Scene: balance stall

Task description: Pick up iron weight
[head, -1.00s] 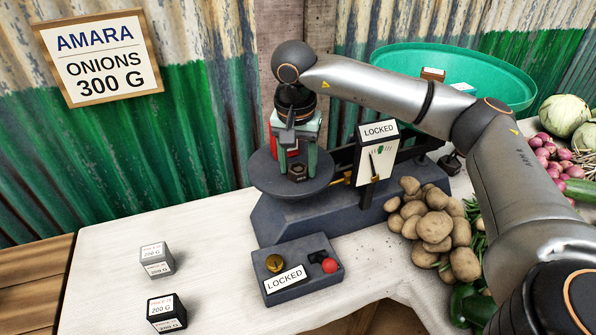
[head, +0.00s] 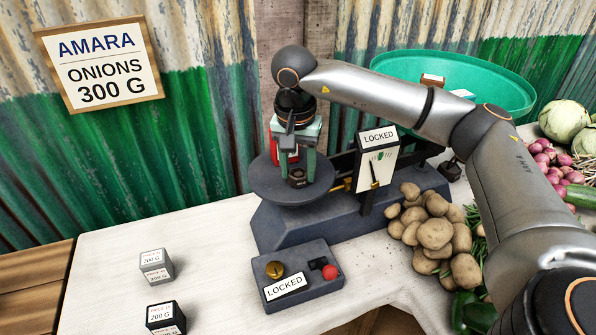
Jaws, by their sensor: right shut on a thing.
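A small dark hexagonal iron weight (head: 297,176) is at the dark round pan (head: 262,184) of the balance. My right gripper (head: 297,168) points down over this pan and is shut on the weight. The fingers hide part of the weight, and I cannot tell whether it still touches the pan. A grey block marked 200 G (head: 156,266) and a black block marked 200 G (head: 165,318) stand on the pale cloth at the lower left. My left gripper is not in view.
A red object (head: 276,150) shows behind my right gripper. The balance's dial (head: 377,165) reads LOCKED, as does a control box (head: 285,287) with brass and red knobs. A green pan (head: 490,75) sits behind my arm. Potatoes (head: 435,232) lie right; the cloth's left is mostly clear.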

